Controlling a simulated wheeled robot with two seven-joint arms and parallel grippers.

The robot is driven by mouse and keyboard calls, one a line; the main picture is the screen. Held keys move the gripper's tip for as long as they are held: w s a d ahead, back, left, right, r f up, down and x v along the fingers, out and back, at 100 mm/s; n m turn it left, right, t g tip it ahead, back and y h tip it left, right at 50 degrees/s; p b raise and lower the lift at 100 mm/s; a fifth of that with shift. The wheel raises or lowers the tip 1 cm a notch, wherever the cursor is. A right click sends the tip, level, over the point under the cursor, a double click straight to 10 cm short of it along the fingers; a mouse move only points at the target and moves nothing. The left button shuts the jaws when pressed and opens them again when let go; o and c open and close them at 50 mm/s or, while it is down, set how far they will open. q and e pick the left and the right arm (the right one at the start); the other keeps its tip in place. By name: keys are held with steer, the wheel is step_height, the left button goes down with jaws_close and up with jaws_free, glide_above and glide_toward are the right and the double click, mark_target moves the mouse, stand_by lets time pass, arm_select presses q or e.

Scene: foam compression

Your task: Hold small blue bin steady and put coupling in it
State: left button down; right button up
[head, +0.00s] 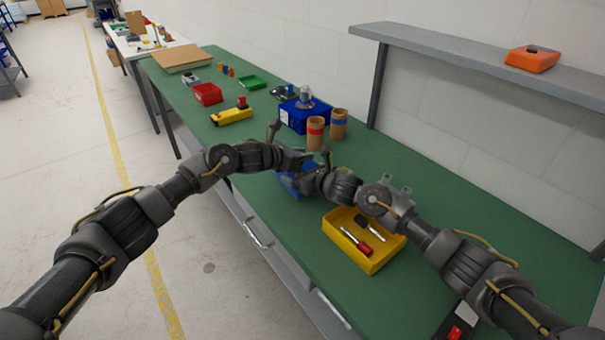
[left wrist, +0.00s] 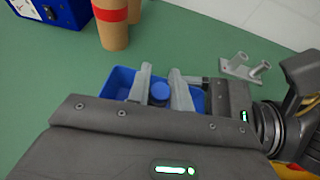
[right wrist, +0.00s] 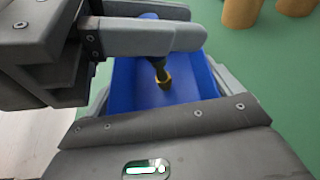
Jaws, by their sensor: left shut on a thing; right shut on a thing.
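The small blue bin (head: 288,186) stands on the green bench in front of me, partly hidden by my arms. My right gripper (right wrist: 160,84) has one finger along each of two opposite sides of the bin and is shut on it. My left gripper (left wrist: 161,72) is above the bin, shut on the coupling. The coupling (left wrist: 160,92) shows a round blue end in the left wrist view. In the right wrist view the coupling (right wrist: 162,73) hangs below the left fingers, dark with a brass-coloured lower end, over the bin's interior. Whether it touches the floor is unclear.
A grey bracket with two pegs (left wrist: 245,67) lies to the right. A yellow tray (head: 336,237) holding tools is nearer me. A grey shelf (head: 450,55) rises along the wall.

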arm_select(q)
steer(key=c, duration=1.2)
jaws_free()
steer(key=shift+a, duration=0.1)
steer(key=v, duration=1.2)
arm_select(e)
steer(key=o, duration=0.7)
steer(key=shift+o, duration=0.2)
steer(key=v, duration=1.2)
steer(key=shift+d+f, duration=0.1)
